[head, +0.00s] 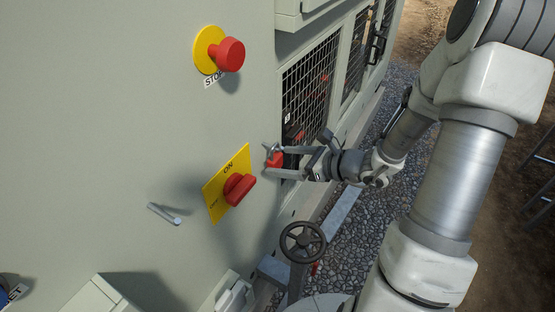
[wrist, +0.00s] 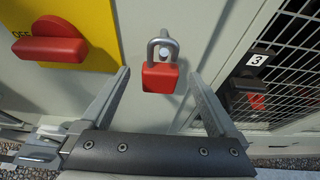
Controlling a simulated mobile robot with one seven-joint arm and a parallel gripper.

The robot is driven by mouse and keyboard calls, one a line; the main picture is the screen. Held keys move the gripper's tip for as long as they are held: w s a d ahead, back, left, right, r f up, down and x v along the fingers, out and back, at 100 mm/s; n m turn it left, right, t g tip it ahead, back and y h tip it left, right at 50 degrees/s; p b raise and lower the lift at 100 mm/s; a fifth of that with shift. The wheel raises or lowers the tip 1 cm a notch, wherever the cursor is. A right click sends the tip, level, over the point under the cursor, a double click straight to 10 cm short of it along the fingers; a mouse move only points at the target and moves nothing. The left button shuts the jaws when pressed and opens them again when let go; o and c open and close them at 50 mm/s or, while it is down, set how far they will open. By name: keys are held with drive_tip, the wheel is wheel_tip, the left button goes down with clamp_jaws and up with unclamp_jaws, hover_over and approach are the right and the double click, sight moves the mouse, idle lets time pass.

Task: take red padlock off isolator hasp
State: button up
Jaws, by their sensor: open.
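The red padlock (wrist: 160,77) hangs by its grey shackle from a metal hasp (wrist: 168,48) on the cabinet panel in the wrist view. It also shows in the head view (head: 275,159), at the fingertips. My gripper (wrist: 159,82) is open, with one finger on each side of the padlock and a visible gap to it on both sides. In the head view my gripper (head: 275,161) reaches in from the right. The red rotary isolator handle (wrist: 50,42) sits on a yellow plate left of the padlock; the handle also shows in the head view (head: 239,189).
A red stop button (head: 229,54) sticks out above the isolator. A mesh panel (head: 311,87) is behind my gripper. A small lever (head: 164,214) is at lower left. A black handwheel (head: 302,242) stands below my wrist. Gravel lies to the right.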

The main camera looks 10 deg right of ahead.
drive_tip(key=shift+x, duration=1.25)
clamp_jaws()
